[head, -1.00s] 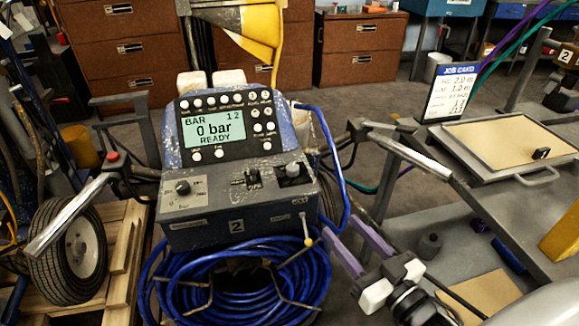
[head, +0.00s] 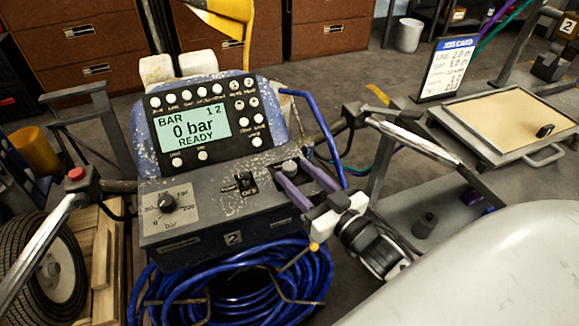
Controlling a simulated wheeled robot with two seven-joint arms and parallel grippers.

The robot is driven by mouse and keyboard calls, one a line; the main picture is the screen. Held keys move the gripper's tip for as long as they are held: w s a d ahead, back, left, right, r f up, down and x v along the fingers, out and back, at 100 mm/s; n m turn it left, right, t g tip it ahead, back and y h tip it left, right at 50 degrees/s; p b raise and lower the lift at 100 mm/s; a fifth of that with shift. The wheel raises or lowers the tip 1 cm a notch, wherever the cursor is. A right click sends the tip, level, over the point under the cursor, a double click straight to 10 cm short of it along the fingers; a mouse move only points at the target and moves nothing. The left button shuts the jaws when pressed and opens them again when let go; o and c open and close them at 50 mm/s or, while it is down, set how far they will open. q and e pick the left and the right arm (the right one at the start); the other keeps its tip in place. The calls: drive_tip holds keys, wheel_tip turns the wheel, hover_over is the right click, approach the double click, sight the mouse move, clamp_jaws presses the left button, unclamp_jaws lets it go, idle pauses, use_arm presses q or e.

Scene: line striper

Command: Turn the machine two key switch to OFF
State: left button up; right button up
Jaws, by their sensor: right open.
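Machine two (head: 190,232) is the line striper with a "2" plate on its front. Its display (head: 193,131) reads 0 bar, READY. At the right of its grey panel is a round grey-topped switch (head: 290,166), which looks like the key switch; its key position is too small to tell. My right gripper (head: 291,172) is open, its purple fingers reaching over the panel from the right. Their tips lie about either side of this switch; I cannot tell whether they touch it. The fingers and wrist hide the panel's right corner. My left gripper is out of view.
A black switch (head: 245,182) marked OFF stands just left of my fingers, and a pressure knob (head: 167,202) further left. A blue hose coil (head: 225,285) hangs below the panel. A chrome handlebar (head: 415,140) and a job card (head: 447,68) are to the right.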

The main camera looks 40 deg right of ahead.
sight(294, 172)
drive_tip(key=w, duration=0.3)
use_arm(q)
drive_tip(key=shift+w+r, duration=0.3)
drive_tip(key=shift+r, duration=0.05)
use_arm(e)
drive_tip(key=shift+w, duration=0.15)
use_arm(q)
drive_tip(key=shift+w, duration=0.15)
use_arm(e)
drive_tip(key=shift+c, duration=0.3)
drive_tip(key=c, duration=1)
